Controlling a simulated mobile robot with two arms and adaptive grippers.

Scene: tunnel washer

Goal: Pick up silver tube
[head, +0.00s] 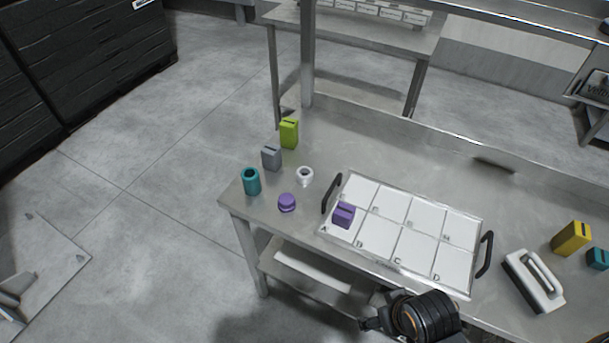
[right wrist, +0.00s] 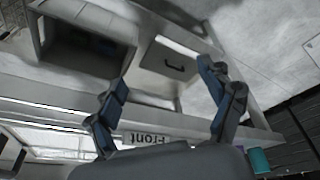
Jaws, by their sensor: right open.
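A short, pale silver-white tube (head: 305,176) stands upright with its open end up, near the left end of the metal table in the head view. Beside it are a purple round piece (head: 287,203), a teal tube (head: 251,181) and a grey block (head: 271,158). My right arm shows at the bottom of the head view, in front of the table and right of the tube. In the right wrist view my right gripper (right wrist: 160,90) has its fingers spread apart with nothing between them. I cannot make out the silver tube there. My left gripper is not in view.
A tray (head: 374,262) with lettered white cells holds a purple block (head: 344,214) in cell A. A lime block (head: 289,133) stands behind the grey one. A white handled item (head: 533,281) and a yellow block (head: 572,238) are at right. Bare table lies behind the tray.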

